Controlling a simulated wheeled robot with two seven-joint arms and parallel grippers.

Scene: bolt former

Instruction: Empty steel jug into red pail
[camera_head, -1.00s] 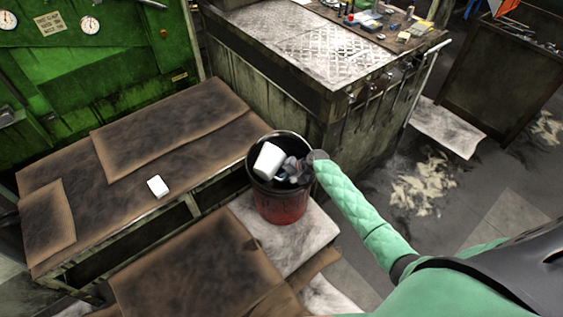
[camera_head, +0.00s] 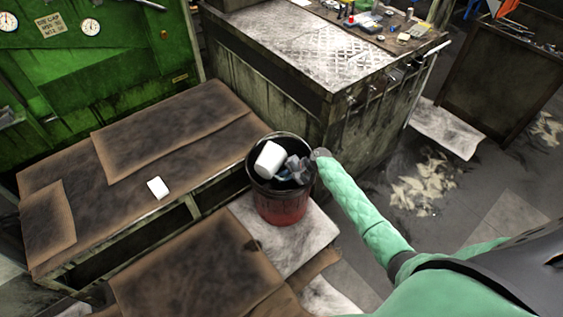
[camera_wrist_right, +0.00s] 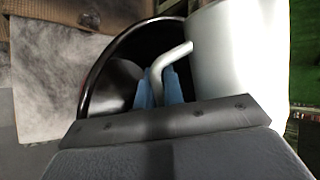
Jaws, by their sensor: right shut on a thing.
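The steel jug (camera_head: 269,159) is pale and lies tilted at the mouth of the red pail (camera_head: 283,207), above its dark opening. In the right wrist view the jug (camera_wrist_right: 240,55) fills the right side, with its handle (camera_wrist_right: 172,58) between my blue fingertips. My right gripper (camera_head: 297,172) is shut on that handle, over the pail. The pail's dark rim (camera_wrist_right: 92,72) curves behind the jug in the right wrist view. The jug's mouth and what is in it or in the pail cannot be made out. My left gripper is not in view.
A low bench with brown mats (camera_head: 175,132) stands left of the pail, with a small white block (camera_head: 158,188) on it. A steel-topped cabinet (camera_head: 300,45) stands close behind. A pale sheet (camera_head: 295,245) lies under the pail.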

